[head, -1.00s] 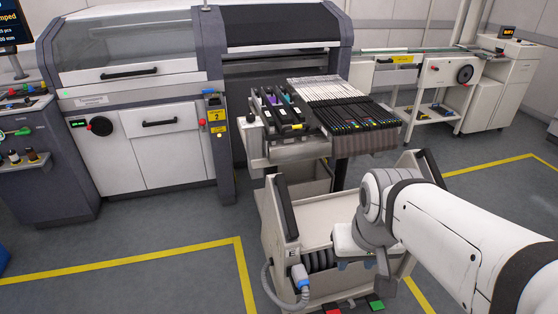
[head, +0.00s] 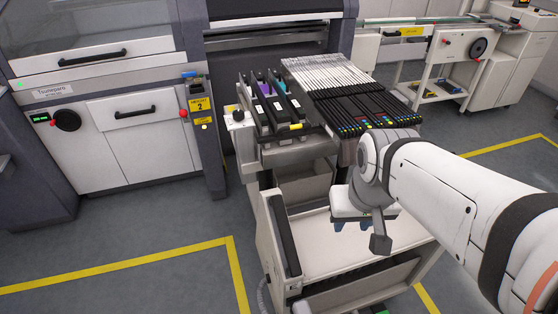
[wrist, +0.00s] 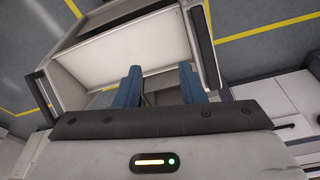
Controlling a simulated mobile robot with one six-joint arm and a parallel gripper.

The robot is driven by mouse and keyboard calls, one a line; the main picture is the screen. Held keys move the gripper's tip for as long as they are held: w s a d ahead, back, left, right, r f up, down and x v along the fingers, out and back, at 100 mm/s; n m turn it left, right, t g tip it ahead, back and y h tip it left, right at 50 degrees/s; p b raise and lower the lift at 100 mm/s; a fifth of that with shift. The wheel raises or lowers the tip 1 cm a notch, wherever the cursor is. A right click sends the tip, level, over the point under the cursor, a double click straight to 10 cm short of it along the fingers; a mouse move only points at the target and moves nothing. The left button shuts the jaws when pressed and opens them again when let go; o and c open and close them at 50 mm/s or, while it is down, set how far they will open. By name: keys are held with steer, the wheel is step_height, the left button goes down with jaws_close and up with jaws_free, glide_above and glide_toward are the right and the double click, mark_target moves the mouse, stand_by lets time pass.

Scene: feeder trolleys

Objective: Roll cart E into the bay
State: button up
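A white feeder cart (head: 268,245), with no letter readable on it, stands upright in front of the bay (head: 229,125) of the placement machine. It carries black and pale feeders (head: 375,112) and has black side grips (head: 284,233). My gripper (head: 352,224) is over the near end of the cart, above its lower tray. In the wrist view its two blue fingers (wrist: 162,88) are apart with nothing seen held between them. Whether the fingers touch the cart I cannot tell.
A grey machine pillar (head: 207,150) with a yellow label 2 stands left of the bay. Yellow floor lines (head: 130,263) run left of the cart and at right. A white conveyor unit (head: 450,60) stands at back right. The grey floor at left is clear.

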steer(key=shift+o, duration=0.3)
steer(key=shift+s, duration=0.1)
steer(key=shift+o, duration=0.7)
steer(key=shift+f, duration=0.1)
steer(key=shift+o, duration=0.6)
steer(key=w+a+f+n+g+b, duration=0.1)
steer(key=w+a+f+b, duration=0.2)
steer(key=w+f, duration=0.3)
steer(key=shift+w+a+f, duration=0.3)
steer(key=shift+w+a, duration=0.2)
steer(key=shift+a, duration=0.1)
steer(key=n+g+b, duration=0.2)
steer(key=b, duration=0.1)
glide_above(286, 232)
step_height(286, 232, down, 9)
steer(key=shift+d+r, duration=0.1)
steer(key=shift+d, duration=0.05)
step_height(286, 232, down, 8)
steer(key=shift+b, duration=0.3)
steer(key=shift+c, duration=0.4)
jaws_close()
